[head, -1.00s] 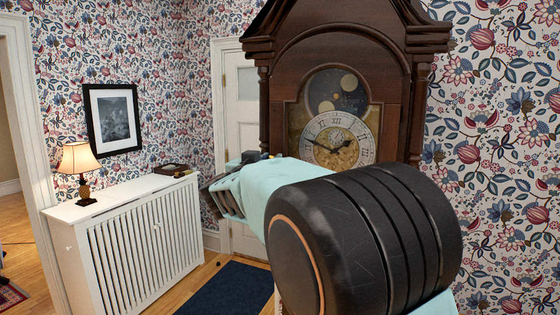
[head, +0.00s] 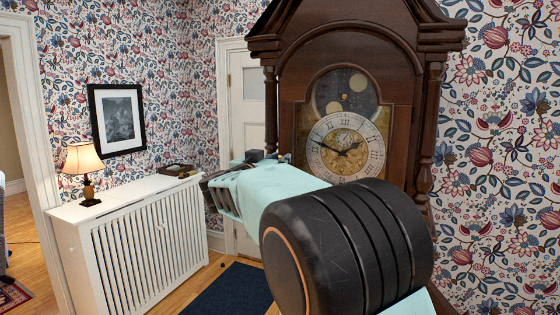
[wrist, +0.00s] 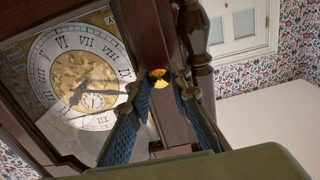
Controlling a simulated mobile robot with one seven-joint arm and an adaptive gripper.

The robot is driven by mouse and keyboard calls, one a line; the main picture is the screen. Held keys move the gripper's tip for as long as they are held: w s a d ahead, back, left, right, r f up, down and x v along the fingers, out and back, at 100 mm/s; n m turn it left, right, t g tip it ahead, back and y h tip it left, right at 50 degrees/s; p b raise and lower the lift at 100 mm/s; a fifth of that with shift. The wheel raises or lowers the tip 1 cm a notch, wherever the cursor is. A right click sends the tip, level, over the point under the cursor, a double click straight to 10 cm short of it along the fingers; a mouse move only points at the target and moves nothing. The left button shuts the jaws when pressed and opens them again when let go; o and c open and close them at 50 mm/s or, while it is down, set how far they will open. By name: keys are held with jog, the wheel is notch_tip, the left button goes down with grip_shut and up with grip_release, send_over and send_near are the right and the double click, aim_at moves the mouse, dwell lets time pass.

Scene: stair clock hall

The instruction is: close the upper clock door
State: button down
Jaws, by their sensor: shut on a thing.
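The tall dark wooden clock (head: 432,120) stands against the papered wall in the head view. Its round dial (head: 347,143) shows behind the upper clock door's arched opening. In the wrist view, the dial (wrist: 80,70) is at left, with a pale sheen across its lower part. A dark wooden upright of the upper door (wrist: 148,45) runs beside it. My gripper (wrist: 160,86) is shut on a small brass-yellow knob (wrist: 158,73) at this upright. I cannot tell whether the door sits flush.
A white slatted radiator cover (head: 150,240) stands at left, bearing a lamp (head: 82,165) and a small dark box (head: 175,170). A white door (head: 247,100) is behind the clock's left side. A dark blue rug (head: 230,292) lies on the wooden floor.

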jog(key=shift+r, duration=0.1)
jog(key=c, duration=1.8)
grip_release()
jog(key=shift+s, duration=0.1)
jog(key=shift+o, duration=0.2)
jog(key=v, duration=1.2)
